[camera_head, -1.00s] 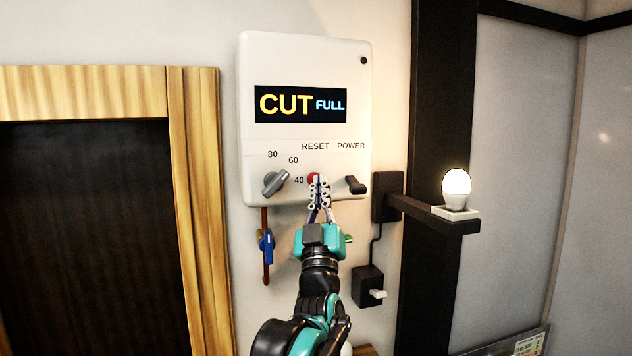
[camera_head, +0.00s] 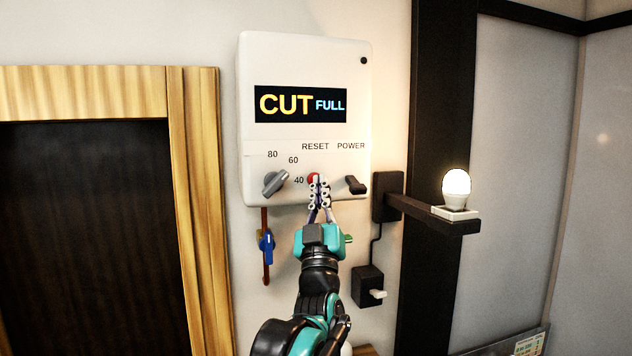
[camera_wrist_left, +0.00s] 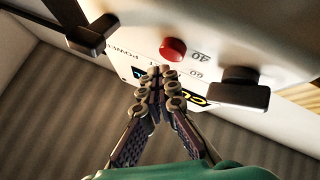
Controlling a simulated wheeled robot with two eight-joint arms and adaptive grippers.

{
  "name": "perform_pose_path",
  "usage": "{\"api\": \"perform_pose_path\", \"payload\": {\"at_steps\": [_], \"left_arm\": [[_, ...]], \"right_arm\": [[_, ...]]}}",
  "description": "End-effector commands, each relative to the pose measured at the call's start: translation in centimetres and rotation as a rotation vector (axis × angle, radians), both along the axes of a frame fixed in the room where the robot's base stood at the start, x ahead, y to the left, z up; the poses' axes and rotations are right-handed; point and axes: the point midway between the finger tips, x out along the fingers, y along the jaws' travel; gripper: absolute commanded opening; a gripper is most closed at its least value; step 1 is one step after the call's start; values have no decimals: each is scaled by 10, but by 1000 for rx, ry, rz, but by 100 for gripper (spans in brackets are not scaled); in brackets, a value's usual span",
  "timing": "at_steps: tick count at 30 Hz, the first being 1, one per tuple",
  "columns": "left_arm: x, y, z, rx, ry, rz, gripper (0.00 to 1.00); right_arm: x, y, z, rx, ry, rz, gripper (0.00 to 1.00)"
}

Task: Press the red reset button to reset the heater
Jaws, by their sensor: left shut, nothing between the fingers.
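The white heater box (camera_head: 300,60) hangs on the wall, its display (camera_head: 300,104) reading "CUT FULL". The red reset button (camera_head: 313,178) sits under the RESET label, partly hidden by my fingertips in the head view. My left gripper (camera_head: 319,184) is shut and empty, its tips right at the button in that view. In the left wrist view the red button (camera_wrist_left: 173,49) shows whole, and the shut fingertips (camera_wrist_left: 160,72) lie just beside it; I cannot tell whether they touch. My right gripper is not in view.
A grey temperature dial (camera_head: 275,183) is left of the button and a dark power switch (camera_head: 356,185) is right of it. A blue valve handle (camera_head: 266,246) hangs below. A lit bulb (camera_head: 456,189) stands on a dark shelf at right. A wood-framed door (camera_head: 195,200) is at left.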

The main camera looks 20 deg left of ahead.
Motion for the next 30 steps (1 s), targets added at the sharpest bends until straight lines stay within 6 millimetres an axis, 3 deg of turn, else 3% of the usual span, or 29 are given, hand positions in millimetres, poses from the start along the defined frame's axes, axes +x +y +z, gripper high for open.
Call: {"api": "perform_pose_path", "payload": {"at_steps": [30], "left_arm": [[10, 7, 0, 1, 0, 1, 0]], "right_arm": [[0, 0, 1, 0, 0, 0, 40]]}}
